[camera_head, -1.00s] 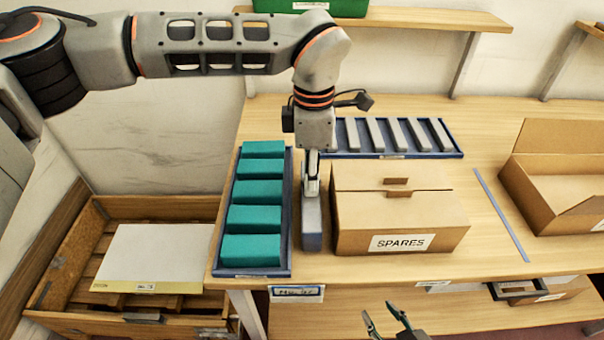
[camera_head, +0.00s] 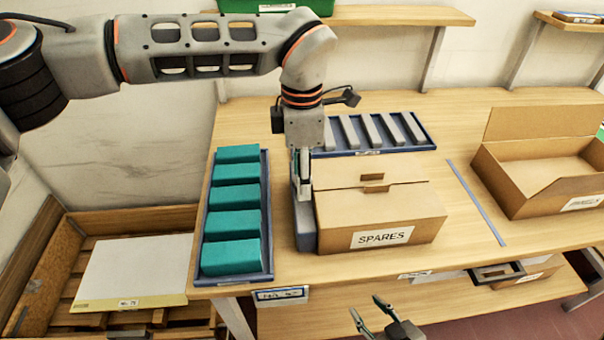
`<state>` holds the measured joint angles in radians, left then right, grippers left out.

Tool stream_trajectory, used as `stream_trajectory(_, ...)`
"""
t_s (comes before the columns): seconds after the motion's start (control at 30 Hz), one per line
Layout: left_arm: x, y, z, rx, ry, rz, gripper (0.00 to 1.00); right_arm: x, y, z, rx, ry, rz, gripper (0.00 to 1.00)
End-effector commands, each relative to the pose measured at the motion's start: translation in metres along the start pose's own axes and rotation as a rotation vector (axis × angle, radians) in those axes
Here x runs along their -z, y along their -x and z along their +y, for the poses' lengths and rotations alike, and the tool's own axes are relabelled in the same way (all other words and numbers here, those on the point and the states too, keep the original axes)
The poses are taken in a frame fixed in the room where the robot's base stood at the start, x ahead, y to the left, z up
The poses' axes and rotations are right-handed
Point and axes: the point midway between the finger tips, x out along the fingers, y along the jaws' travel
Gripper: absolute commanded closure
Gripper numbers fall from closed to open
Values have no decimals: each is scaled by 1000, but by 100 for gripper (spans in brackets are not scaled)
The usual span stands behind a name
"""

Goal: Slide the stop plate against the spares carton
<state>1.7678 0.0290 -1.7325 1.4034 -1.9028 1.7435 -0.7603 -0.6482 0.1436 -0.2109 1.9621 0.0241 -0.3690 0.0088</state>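The stop plate (camera_head: 305,232) is a grey bar standing on the bench along the left side of the brown spares carton (camera_head: 411,212). It looks to be touching the carton or nearly so; the low contact line is hard to see. My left gripper (camera_head: 303,192) points down at the plate's top, between the carton and the tray of teal blocks. Its fingers are seen close together, and whether they grip the plate is unclear. My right gripper (camera_head: 367,306) is open and empty in front of the bench's front edge.
A blue tray (camera_head: 268,225) of teal blocks (camera_head: 232,225) stands left of the plate. Another blue tray (camera_head: 431,142) with grey bars lies behind the carton. A blue strip (camera_head: 476,203) and an open carton (camera_head: 508,190) are at the right.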

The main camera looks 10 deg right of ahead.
Motion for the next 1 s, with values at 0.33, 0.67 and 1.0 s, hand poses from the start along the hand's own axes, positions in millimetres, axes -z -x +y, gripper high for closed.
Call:
stream_trajectory(0.33, 0, 60, 1, -6, 1, -1, 57, 1, 0, -2, 1, -4, 1, 60)
stream_trajectory(0.67, 0, 110, 1, -3, 0, 0, 57, 1, 0, -2, 1, -5, 1, 60)
stream_trajectory(1.0, 0, 118, 0, -1, 0, -1, 57, 1, 0, -2, 1, -5, 2, 60)
